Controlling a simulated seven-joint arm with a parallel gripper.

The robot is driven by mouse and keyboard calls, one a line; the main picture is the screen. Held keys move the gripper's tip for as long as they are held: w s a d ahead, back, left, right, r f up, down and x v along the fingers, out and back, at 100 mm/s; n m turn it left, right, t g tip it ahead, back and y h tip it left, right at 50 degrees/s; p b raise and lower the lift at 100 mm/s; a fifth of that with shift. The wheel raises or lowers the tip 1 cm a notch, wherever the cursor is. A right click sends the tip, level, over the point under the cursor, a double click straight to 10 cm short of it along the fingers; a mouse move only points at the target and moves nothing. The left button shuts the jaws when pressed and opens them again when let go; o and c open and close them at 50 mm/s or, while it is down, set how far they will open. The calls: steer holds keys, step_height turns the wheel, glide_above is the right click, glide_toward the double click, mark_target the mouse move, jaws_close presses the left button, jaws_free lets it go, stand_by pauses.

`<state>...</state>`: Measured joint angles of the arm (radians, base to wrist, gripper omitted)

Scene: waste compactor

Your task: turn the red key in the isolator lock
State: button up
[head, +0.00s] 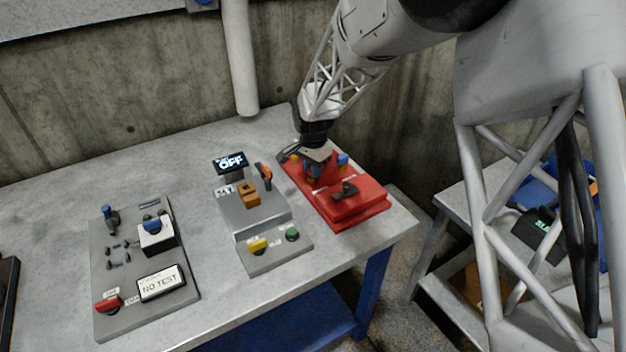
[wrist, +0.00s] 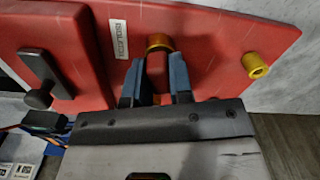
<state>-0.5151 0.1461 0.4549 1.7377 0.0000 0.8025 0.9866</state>
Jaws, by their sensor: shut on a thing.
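The red isolator unit (head: 362,207) lies at the right end of the table; in the wrist view its red plate (wrist: 215,35) fills the upper part. A yellow lock collar (wrist: 160,42) sits on the plate beside a small white label (wrist: 118,40). My gripper (wrist: 155,78) has its two blue-grey fingers on either side of the red key (wrist: 157,74) at this collar, shut on it. In the head view my gripper (head: 314,170) is over the far part of the unit, and the key is hidden.
A second yellow fitting (wrist: 255,65) and a black handle (wrist: 39,78) stand out from the plate. A grey control box with an OFF display (head: 230,162) is left of the unit. A grey panel (head: 120,310) lies further left. Bare tabletop lies between them.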

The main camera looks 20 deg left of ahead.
steer(key=shift+s+f+m, duration=0.1)
steer(key=shift+f+m, duration=0.05)
steer(key=shift+m, duration=0.75)
steer(key=shift+m, duration=0.7)
steer(key=o, duration=0.9)
steer(key=shift+c, duration=0.4)
steer(key=shift+r, duration=0.25)
